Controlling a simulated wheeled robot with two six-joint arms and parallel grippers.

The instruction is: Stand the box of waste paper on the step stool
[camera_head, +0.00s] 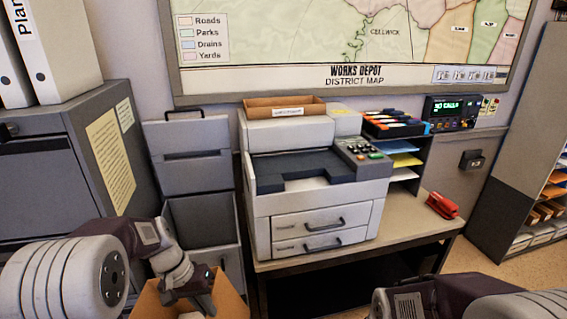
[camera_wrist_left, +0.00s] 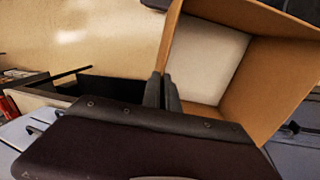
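The box of waste paper (camera_head: 232,296) is an open brown cardboard box, cut off by the bottom edge of the head view. In the left wrist view the open box (camera_wrist_left: 262,85) is seen from above, with pale paper at its bottom. My left gripper (camera_head: 203,304) is at the box's rim. In the left wrist view its fingers (camera_wrist_left: 164,90) are close together, one on each side of the near box wall. What is under the box is hidden. The step stool cannot be made out in either view. My right arm enters at the bottom right; its gripper is out of view.
A printer (camera_head: 318,215) stands on a table (camera_head: 415,222) with a red object (camera_head: 442,206) at its right. Grey cabinets (camera_head: 70,160) and stacked grey bins (camera_head: 195,165) stand behind my left arm. Bare floor (camera_head: 525,268) shows at the right.

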